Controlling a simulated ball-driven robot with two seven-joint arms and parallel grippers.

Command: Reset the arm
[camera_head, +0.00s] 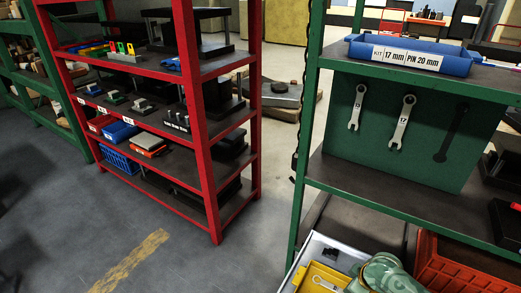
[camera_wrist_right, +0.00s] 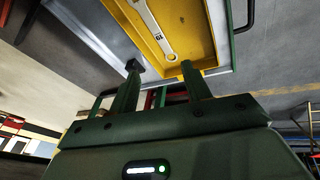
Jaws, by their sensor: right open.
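My right gripper (camera_wrist_right: 160,72) shows in the right wrist view with its two green fingers apart and nothing between them. A yellow tray (camera_wrist_right: 207,62) is beyond the fingertips, with a steel wrench (camera_wrist_right: 152,28) marked 19 lying in it. In the head view the yellow tray (camera_head: 312,271) and part of the wrench (camera_head: 325,284) are at the bottom, inside a light-coloured container (camera_head: 318,242). A green part of my right arm (camera_head: 383,274) is just right of the tray there; its fingers cannot be made out. My left gripper is not in view.
A green rack (camera_head: 313,110) at right holds a blue bin (camera_head: 410,55) and a panel (camera_head: 368,151) with two hanging wrenches (camera_head: 357,107) (camera_head: 403,122). An orange crate (camera_head: 455,268) is at bottom right. A red shelf (camera_head: 205,140) with stamped parts stands left; open floor (camera_head: 190,265) lies before it.

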